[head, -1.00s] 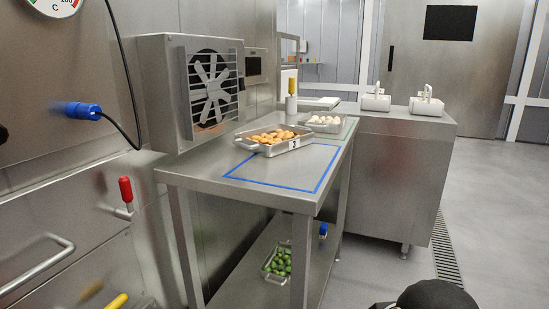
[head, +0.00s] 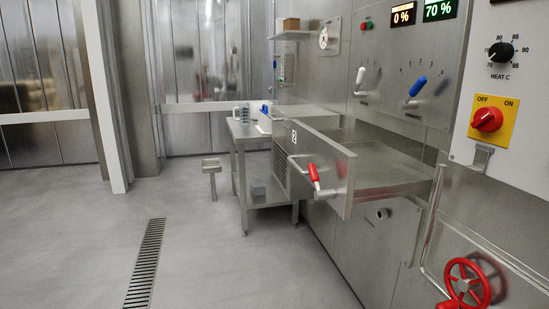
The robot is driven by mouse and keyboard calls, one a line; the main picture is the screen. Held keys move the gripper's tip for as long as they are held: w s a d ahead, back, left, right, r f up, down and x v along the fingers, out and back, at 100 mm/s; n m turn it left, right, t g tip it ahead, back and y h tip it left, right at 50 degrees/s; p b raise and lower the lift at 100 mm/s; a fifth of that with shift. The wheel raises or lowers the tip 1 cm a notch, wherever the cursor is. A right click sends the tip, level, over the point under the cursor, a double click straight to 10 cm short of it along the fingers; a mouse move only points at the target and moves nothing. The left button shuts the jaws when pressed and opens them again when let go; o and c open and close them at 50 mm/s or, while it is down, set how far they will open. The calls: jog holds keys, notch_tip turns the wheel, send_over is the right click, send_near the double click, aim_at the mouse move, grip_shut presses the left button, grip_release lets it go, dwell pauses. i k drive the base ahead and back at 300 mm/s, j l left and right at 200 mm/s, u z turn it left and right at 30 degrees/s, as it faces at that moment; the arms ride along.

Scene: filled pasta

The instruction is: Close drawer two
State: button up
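A steel drawer marked "2" (head: 334,190) stands pulled out from the steel wall unit in the middle of the head view. Its flat front faces left and sticks out past the unit. My gripper is not in view.
Controls line the unit: a white lever (head: 361,77), a blue lever (head: 418,86), a red switch (head: 487,120) and a red handwheel (head: 467,282). A steel table (head: 240,135) stands behind the drawer. Grey floor (head: 225,250) with a drain grate (head: 147,262) is clear at left.

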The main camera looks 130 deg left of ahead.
aim_at(363, 172)
jog(key=u, duration=4)
jog(key=i+j+z, duration=0.45)
jog(key=i, duration=0.2)
